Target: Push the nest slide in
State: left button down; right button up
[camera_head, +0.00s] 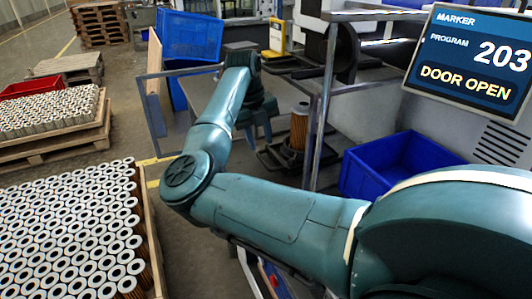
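The nest slide (273,160) is a dark flat carriage low at the marker machine's opening, in the middle of the head view. A filter cartridge (298,128) with an orange-brown body and a grey top stands upright on it. My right arm comes in from the lower right, bends at the elbow and reaches towards the slide. My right gripper (262,135) points down beside the cartridge, on its left, near the slide's outer end. It is small and dark, so I cannot tell its opening or whether it touches the slide. My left gripper is out of view.
The machine's metal frame post (323,105) stands right of the cartridge. A screen (473,60) reads "MARKER PROGRAM 203 DOOR OPEN". An empty blue bin (395,165) is at right. Many cartridges fill a pallet (150,235) at lower left; another loaded pallet (60,150) lies behind.

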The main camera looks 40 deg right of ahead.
aim_at(265, 163)
jog(key=f, duration=0.4)
jog(key=d+f, duration=0.1)
jog(key=f, duration=0.1)
jog(key=shift+s+f, duration=0.2)
jog(key=shift+s, duration=0.05)
grip_shut()
dwell(0.3)
